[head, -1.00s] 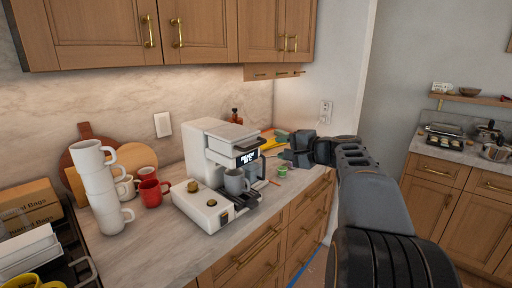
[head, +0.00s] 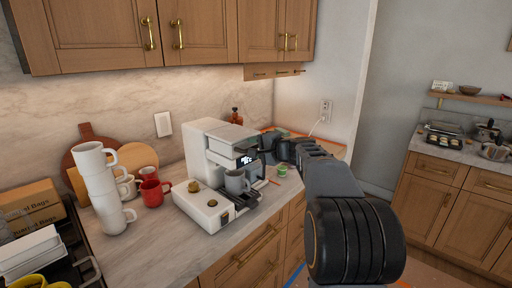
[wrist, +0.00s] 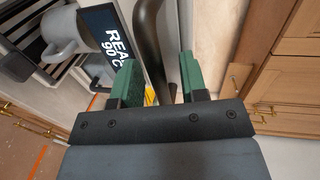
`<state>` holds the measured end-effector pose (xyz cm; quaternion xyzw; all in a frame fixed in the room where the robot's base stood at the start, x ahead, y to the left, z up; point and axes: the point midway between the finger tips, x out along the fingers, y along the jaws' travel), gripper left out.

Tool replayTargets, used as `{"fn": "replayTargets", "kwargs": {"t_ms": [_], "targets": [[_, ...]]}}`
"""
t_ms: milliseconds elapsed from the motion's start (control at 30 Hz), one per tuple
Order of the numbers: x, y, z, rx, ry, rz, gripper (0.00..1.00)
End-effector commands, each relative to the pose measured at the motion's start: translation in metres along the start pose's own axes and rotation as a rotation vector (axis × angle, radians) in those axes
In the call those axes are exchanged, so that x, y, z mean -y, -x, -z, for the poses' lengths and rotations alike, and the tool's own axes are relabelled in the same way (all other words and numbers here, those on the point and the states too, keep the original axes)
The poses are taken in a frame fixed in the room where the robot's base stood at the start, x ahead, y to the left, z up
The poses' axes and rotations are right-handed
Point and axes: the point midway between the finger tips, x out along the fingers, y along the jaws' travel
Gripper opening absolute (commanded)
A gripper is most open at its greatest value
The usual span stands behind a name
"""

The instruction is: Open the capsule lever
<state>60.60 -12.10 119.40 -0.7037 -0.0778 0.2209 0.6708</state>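The white coffee machine (head: 205,140) stands on the counter, with a grey mug (head: 236,182) on its drip tray. Its lit display (head: 246,158) reads READY 90 C in the wrist view (wrist: 112,38). The capsule lever shows there as a dark curved bar (wrist: 146,45) rising beside the display. My gripper (wrist: 160,82) has two green fingers spread apart, with the bar passing between them. I see no clear contact with the bar. In the head view my gripper (head: 268,145) is at the machine's right side and hides most of the lever.
A green capsule (head: 282,170) lies on the counter right of the machine. Stacked white mugs (head: 102,190) and a red mug (head: 153,192) stand on the left. Wooden cabinets (head: 180,35) hang above. An outlet with a cord (head: 325,110) is on the wall behind.

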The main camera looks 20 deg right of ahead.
Motion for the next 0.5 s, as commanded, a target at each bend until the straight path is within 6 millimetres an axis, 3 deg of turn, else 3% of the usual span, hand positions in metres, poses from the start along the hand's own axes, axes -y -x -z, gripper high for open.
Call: {"fn": "replayTargets", "kwargs": {"t_ms": [133, 500], "targets": [[-0.0001, 0.0001, 0.0000, 0.000, 0.000, 0.000, 0.38], [-0.0001, 0.0004, 0.0001, 0.000, 0.000, 0.000, 0.02]]}}
